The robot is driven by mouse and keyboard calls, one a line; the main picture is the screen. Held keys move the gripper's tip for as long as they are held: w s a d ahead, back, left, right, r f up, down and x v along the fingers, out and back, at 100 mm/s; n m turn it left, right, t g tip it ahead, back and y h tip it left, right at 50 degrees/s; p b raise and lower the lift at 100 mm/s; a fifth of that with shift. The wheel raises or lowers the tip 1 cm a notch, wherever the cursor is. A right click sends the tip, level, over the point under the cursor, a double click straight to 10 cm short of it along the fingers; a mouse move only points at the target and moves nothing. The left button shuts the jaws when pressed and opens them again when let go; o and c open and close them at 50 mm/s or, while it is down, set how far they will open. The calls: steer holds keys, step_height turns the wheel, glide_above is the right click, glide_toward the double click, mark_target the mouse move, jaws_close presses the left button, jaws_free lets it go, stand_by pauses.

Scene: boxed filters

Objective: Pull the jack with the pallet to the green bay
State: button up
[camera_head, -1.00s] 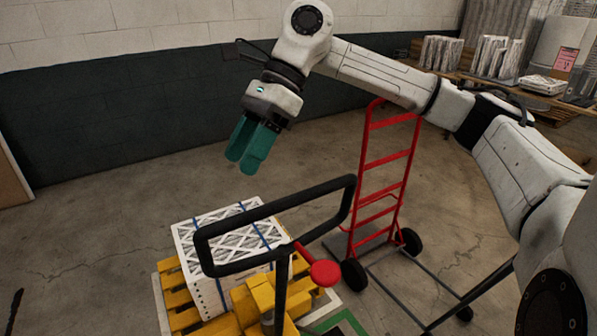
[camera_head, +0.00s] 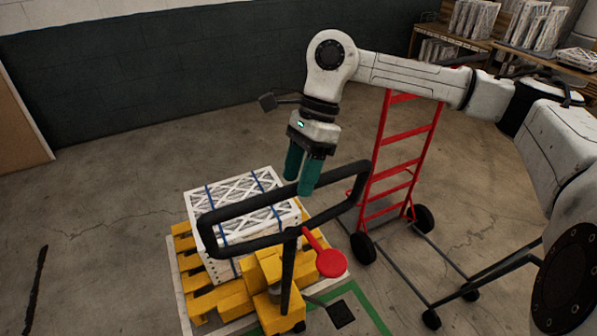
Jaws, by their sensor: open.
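The yellow pallet jack (camera_head: 262,282) stands at the bottom middle of the head view, with a black loop handle (camera_head: 240,240) and a red lever (camera_head: 330,262). A yellow pallet (camera_head: 186,268) lies behind it and bears a white boxed filter stack (camera_head: 205,203) with blue straps. My gripper (camera_head: 300,188) points down with its teal fingers apart. The fingertips appear at the handle's far upper bar; I cannot tell whether they touch it. A green-lined floor marking (camera_head: 372,312) shows at the bottom, partly hidden by the jack.
A red hand truck (camera_head: 405,172) with black wheels stands to the right of the jack. A shelf (camera_head: 440,38) with filters is at the upper right. A dark wall (camera_head: 190,75) runs behind. Bare floor lies to the left.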

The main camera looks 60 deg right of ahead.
steer(key=shift+a+f, duration=0.25)
steer(key=shift+f, duration=0.2)
jaws_close()
stand_by(0.3)
